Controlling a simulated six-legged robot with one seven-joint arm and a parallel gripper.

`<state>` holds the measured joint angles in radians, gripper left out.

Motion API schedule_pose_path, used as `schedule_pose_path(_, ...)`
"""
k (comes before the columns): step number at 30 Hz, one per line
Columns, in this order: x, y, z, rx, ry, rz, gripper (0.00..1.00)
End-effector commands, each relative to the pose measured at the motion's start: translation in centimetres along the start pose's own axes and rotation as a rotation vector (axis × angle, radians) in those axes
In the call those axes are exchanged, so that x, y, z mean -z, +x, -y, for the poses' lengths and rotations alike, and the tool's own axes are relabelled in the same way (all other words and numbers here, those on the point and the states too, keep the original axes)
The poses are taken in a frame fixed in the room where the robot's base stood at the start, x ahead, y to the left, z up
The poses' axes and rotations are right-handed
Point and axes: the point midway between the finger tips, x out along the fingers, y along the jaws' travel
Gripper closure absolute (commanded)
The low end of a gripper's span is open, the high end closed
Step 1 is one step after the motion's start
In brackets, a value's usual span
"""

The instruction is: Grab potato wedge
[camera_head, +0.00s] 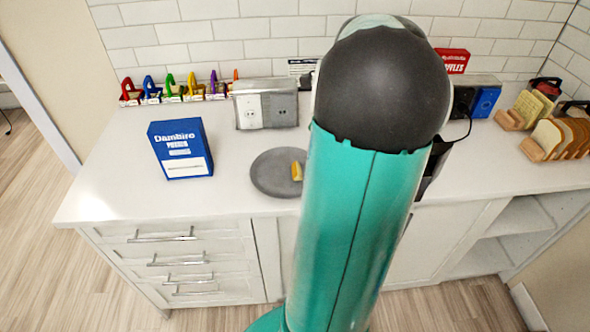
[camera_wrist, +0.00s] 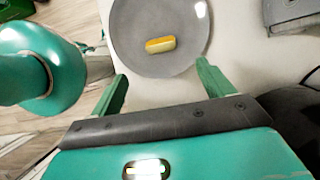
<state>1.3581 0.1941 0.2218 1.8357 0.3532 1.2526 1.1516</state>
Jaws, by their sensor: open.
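The potato wedge (camera_head: 297,171) is a small yellow piece lying on a round grey plate (camera_head: 268,178) on the white counter. In the wrist view the wedge (camera_wrist: 160,45) lies near the middle of the plate (camera_wrist: 185,66), with an orange-brown edge along its top. My gripper (camera_wrist: 158,78) shows in the wrist view with its two green fingers spread apart and nothing between them. The wedge appears beyond the fingertips and between their lines, apart from both. In the head view my teal arm hides the gripper and the counter behind it.
A blue box (camera_head: 180,148) stands left of the plate. A grey outlet box (camera_head: 265,104) stands behind it. Colourful small items (camera_head: 178,88) line the wall. Bread slices in a rack (camera_head: 562,138) are at the far right. The counter's front left is clear.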

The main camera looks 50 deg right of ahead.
Motion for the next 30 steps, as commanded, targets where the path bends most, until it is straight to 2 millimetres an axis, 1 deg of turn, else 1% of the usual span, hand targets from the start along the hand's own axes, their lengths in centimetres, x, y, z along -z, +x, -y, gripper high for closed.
schedule_pose_path(1, 0.1, 1.1, -0.1, -0.004, 0.001, 0.002, 0.2)
schedule_pose_path(6, 0.0, 4.3, -0.1, -0.003, -0.001, 0.0, 0.2)
schedule_pose_path(9, 0.0, 5.5, 0.0, -0.001, -0.001, -0.001, 0.2)
schedule_pose_path(14, 0.1, 6.6, 0.0, -0.001, -0.001, -0.001, 0.2)
schedule_pose_path(21, 0.1, 10.1, 0.0, -0.002, -0.002, 0.0, 0.2)
schedule_pose_path(25, 0.1, 11.1, 0.1, 0.0, -0.002, -0.001, 0.2)
schedule_pose_path(30, 0.1, 11.2, 0.1, 0.001, -0.003, -0.002, 0.2)
